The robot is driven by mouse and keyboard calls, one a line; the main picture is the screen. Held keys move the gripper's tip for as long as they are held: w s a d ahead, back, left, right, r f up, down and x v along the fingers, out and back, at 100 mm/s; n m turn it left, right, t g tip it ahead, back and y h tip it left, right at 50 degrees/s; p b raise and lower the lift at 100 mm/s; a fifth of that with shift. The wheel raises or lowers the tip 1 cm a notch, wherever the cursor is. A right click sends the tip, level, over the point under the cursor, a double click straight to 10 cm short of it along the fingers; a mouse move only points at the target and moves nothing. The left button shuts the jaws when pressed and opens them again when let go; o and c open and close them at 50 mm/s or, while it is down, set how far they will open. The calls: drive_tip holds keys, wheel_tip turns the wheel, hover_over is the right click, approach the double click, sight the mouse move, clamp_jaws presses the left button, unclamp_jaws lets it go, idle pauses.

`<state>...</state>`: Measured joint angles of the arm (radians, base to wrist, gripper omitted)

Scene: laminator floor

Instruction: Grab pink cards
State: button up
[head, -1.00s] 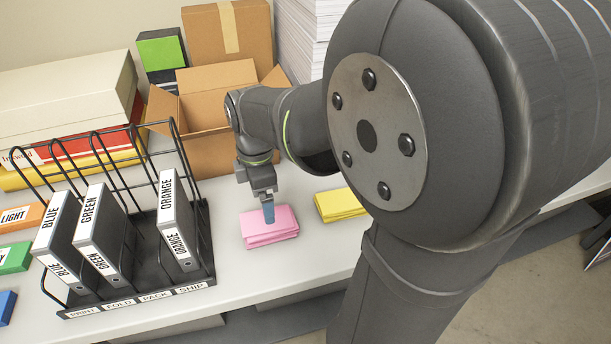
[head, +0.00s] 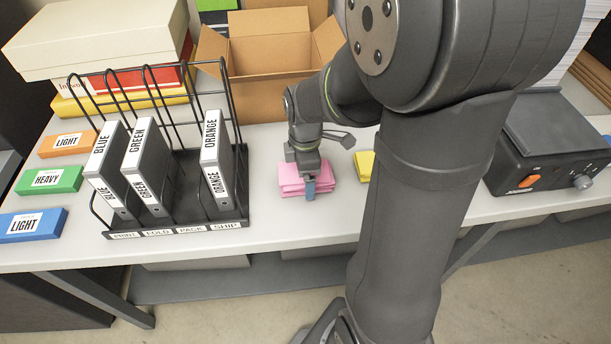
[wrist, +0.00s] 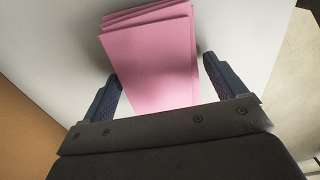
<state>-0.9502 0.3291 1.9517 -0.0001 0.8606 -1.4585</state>
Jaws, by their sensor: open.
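A small stack of pink cards (head: 291,184) lies on the grey-white table, right of the black file rack. My gripper (head: 309,188) is over the stack and points down at its right part. In the wrist view, the pink cards (wrist: 155,58) lie between the two spread fingers of my gripper (wrist: 160,85). The sheets are slightly fanned at the far end. The left finger is close to the stack's edge; a gap shows on the right. I cannot tell whether either finger touches the cards.
Yellow cards (head: 365,164) lie to the right, partly hidden by my arm. The rack (head: 176,232) holds blue, green and orange binders. An open cardboard box (head: 262,82) stands behind. A black machine (head: 545,155) stands right. The table's front edge is near the cards.

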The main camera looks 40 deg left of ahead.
drive_tip(key=c, duration=1.2)
drive_tip(key=shift+c, duration=0.2)
